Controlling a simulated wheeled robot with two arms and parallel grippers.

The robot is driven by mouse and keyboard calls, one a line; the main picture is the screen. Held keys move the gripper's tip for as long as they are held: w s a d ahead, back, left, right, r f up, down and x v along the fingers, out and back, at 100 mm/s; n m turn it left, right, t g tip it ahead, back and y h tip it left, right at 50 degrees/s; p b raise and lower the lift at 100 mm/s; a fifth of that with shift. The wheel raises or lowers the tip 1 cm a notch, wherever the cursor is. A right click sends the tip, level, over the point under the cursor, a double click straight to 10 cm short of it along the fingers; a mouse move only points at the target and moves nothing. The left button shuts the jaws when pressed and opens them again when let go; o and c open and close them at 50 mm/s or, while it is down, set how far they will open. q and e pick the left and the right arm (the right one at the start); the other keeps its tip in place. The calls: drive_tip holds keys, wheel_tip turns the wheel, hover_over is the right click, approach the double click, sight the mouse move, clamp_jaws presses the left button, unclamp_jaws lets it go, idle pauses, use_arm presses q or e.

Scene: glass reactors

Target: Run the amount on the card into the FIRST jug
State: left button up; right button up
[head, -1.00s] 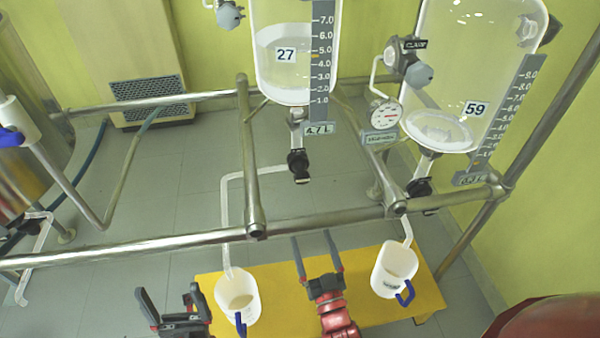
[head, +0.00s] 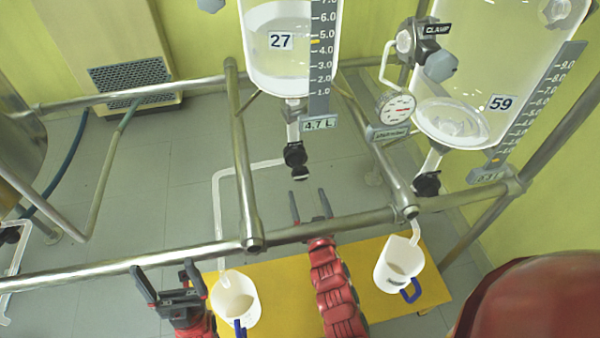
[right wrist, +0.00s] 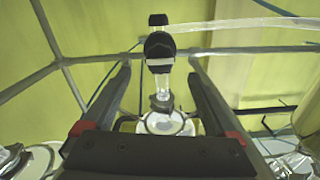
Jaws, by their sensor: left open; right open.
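The glass reactor labelled 27 (head: 281,75) hangs at the top centre, with a card reading 4.7 L (head: 319,124) below its scale. Its black valve knob (head: 295,155) is on the bottom outlet; the knob also shows in the right wrist view (right wrist: 160,46). The reactor labelled 59 (head: 478,75) is to the right, with its own black valve (head: 427,184). A jug (head: 235,296) stands under the left tube and another jug (head: 399,264) under the right one. My right gripper (head: 308,192) is open, below the 27 valve. My left gripper (head: 165,272) is open beside the left jug.
Steel rails (head: 140,262) run across in front of the reactors. The jugs stand on a yellow stand (head: 290,270). A gauge (head: 397,107) and a CLAMP tag (head: 437,29) are between the reactors.

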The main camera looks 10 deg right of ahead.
sight(301, 177)
drive_tip(key=w, duration=0.9)
drive_tip(key=shift+w+b, duration=0.1)
drive_tip(key=shift+b, duration=0.2)
drive_tip(key=shift+c, duration=0.2)
drive_tip(key=c, duration=1.3)
drive_tip(key=shift+c, duration=0.2)
drive_tip(key=n+b, duration=0.2)
drive_tip(key=n, duration=0.2)
drive_tip(key=n+b, duration=0.2)
drive_tip(key=n, duration=0.4)
drive_tip(key=n+b, duration=0.1)
drive_tip(key=n, duration=0.9)
drive_tip(key=shift+n, duration=0.3)
